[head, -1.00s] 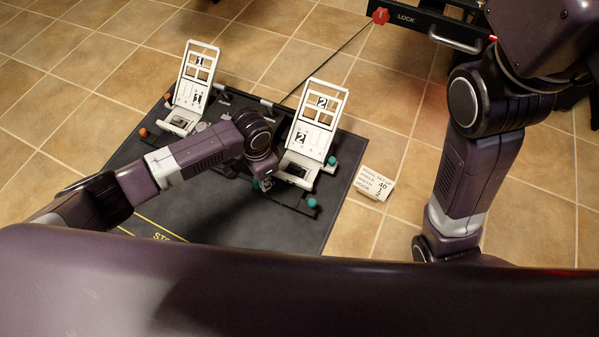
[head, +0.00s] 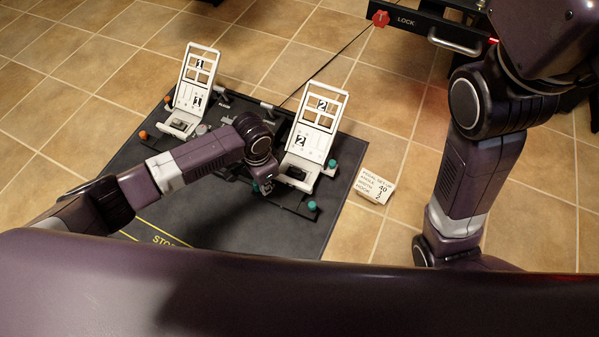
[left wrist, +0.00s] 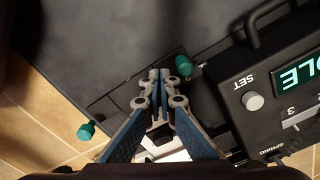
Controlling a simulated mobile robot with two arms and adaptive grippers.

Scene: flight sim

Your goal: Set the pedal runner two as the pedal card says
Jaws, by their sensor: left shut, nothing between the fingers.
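Pedal runner two (head: 316,121), a white pedal marked 2, stands on the right of a dark floor mat (head: 217,219). Teal knobs (head: 332,163) sit at its right side and front. My left gripper (head: 265,188) is low at the left front of pedal two. In the left wrist view its fingers (left wrist: 158,76) are shut and empty, between two teal knobs (left wrist: 86,130). Whether they touch anything cannot be told. My right gripper is hidden.
Pedal one (head: 197,80), white with orange knobs, stands at the mat's left. A dark box with a SET knob (left wrist: 252,101) and lit green letters fills the right of the left wrist view. A black LOCK unit (head: 425,25) with a red knob is at the back.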

